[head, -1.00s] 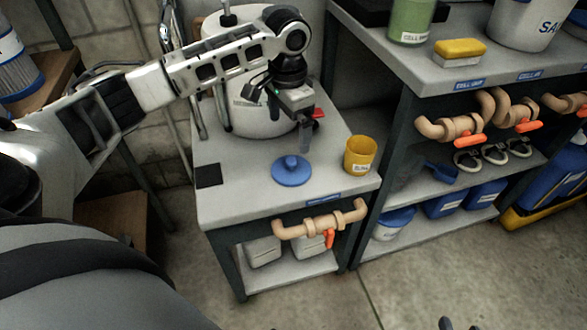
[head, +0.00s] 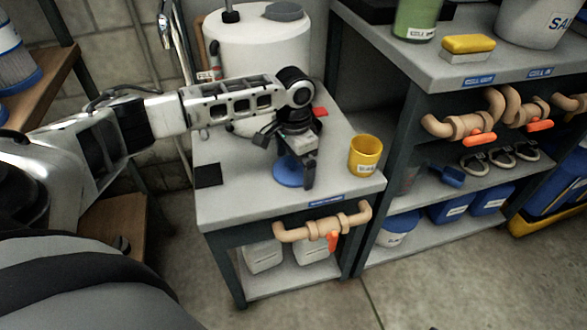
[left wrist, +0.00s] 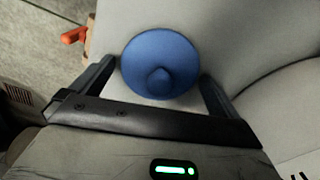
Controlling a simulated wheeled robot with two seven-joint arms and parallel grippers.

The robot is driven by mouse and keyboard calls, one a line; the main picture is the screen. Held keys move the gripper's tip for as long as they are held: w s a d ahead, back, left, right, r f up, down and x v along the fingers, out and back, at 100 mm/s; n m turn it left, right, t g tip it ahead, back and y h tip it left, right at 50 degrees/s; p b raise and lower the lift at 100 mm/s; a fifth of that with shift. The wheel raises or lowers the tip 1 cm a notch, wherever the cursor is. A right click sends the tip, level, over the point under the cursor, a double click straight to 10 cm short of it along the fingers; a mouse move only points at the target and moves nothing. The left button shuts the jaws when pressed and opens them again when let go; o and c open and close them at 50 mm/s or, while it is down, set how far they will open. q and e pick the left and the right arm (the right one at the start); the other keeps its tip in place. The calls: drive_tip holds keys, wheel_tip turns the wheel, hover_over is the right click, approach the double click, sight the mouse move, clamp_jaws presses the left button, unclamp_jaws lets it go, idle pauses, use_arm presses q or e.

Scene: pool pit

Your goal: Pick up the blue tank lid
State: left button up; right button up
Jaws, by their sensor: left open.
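The blue tank lid (head: 287,172) is a round disc lying on the grey bench top (head: 240,192), partly hidden behind my left gripper in the head view. In the left wrist view the lid (left wrist: 160,63) shows whole, with a round knob at its middle facing the camera. My left gripper (head: 294,178) points down over the lid. In the left wrist view its two fingers (left wrist: 158,82) are spread, one on each side of the lid's near part, and nothing is clamped. I cannot tell whether the fingers touch the lid. My right gripper is not in view.
A yellow cup (head: 365,156) stands on the bench just right of the lid. A white tank (head: 262,45) stands behind. A black square (head: 207,174) lies to the left. Tan pipes with an orange valve handle (head: 333,241) run along the bench front.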

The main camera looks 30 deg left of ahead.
use_arm(q)
drive_tip(key=c, duration=0.8)
drive_tip(key=shift+r, duration=0.2)
